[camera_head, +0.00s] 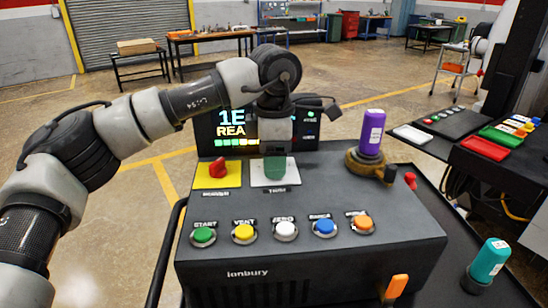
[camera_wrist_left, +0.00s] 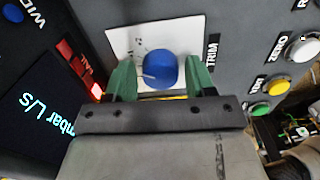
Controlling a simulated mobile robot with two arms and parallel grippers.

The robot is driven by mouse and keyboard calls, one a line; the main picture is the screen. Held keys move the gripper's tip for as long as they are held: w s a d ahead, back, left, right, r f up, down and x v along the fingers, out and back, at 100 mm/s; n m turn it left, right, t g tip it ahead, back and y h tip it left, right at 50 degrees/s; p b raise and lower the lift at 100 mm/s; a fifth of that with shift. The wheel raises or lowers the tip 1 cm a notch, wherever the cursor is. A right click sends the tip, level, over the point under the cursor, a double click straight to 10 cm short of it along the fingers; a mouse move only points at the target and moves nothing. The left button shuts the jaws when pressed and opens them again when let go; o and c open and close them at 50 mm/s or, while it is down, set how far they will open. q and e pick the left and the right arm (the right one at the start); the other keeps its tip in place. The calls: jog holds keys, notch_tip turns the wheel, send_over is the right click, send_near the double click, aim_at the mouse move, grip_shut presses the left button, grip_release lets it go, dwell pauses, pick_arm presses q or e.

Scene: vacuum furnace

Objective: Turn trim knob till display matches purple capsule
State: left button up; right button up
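My left gripper (camera_head: 275,168) reaches down over the TRIM plate (camera_head: 262,180) on the dark console. In the left wrist view its green fingers (camera_wrist_left: 160,80) stand on both sides of the blue trim knob (camera_wrist_left: 160,68); whether they press on it is unclear. The knob is hidden in the head view. The display (camera_head: 232,125) shows "1E", "REA" and a green-yellow bar, partly covered by my arm. The wrist view shows "mbar L/s" on the display (camera_wrist_left: 45,112). The purple capsule (camera_head: 371,133) stands upright in a brass-coloured port on the console. My right gripper is not in view.
A red knob (camera_head: 217,168) on a yellow plate is left of the TRIM plate. Several coloured buttons, including a white one (camera_head: 285,230), line the console front. A teal capsule (camera_head: 489,260) stands at right. In the wrist view a red lamp (camera_wrist_left: 97,90) glows near "FAIL".

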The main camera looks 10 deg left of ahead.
pick_arm(q)
jog(key=shift+o, duration=0.6)
notch_tip(320, 180, up, 11)
jog(key=shift+b, duration=0.4)
jog(key=shift+f, duration=0.15)
